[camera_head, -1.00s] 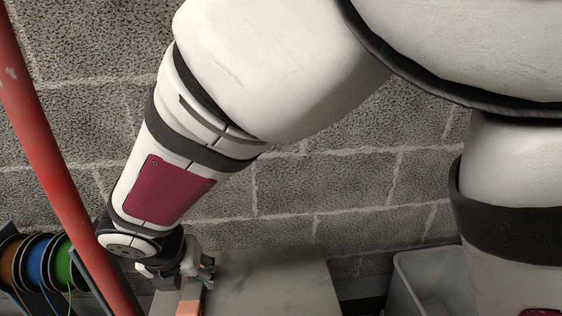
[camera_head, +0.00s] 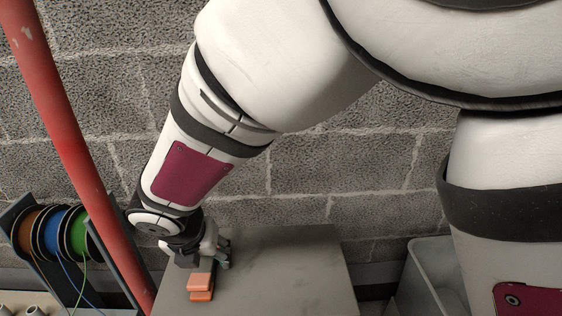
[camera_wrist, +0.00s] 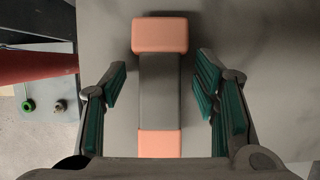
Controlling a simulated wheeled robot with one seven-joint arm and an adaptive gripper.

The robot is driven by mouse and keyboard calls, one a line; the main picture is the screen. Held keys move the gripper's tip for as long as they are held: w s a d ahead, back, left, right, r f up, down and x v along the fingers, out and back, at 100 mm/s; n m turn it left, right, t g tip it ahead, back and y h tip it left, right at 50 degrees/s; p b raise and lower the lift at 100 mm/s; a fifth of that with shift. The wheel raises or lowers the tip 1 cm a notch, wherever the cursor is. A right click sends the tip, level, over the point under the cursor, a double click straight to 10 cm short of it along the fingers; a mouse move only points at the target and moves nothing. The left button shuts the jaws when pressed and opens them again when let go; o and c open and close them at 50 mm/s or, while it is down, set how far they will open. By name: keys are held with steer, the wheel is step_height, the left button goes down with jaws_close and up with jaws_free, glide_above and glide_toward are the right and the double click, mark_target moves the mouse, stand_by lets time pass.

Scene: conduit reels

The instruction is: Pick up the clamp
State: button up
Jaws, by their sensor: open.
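The clamp (camera_wrist: 160,85) has a dark grey middle and orange ends, and lies on the grey table (camera_wrist: 240,30). In the wrist view it stands upright in the picture between my two open fingers. In the head view its orange end (camera_head: 200,283) shows on the table, just below my gripper (camera_head: 205,258). My gripper (camera_wrist: 160,90) is open, with teal pads on either side of the clamp. Gaps show between the pads and the clamp. The rest of the clamp in the head view is hidden by my gripper.
A red pole (camera_head: 75,150) slants down close to the left of my arm. Cable reels (camera_head: 55,235) in brown, blue and green stand on a rack at left. A grey bin (camera_head: 428,270) is at right. The table's right part is clear.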

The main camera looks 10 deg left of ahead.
steer(key=shift+f, duration=0.1)
jaws_close()
stand_by(0.3)
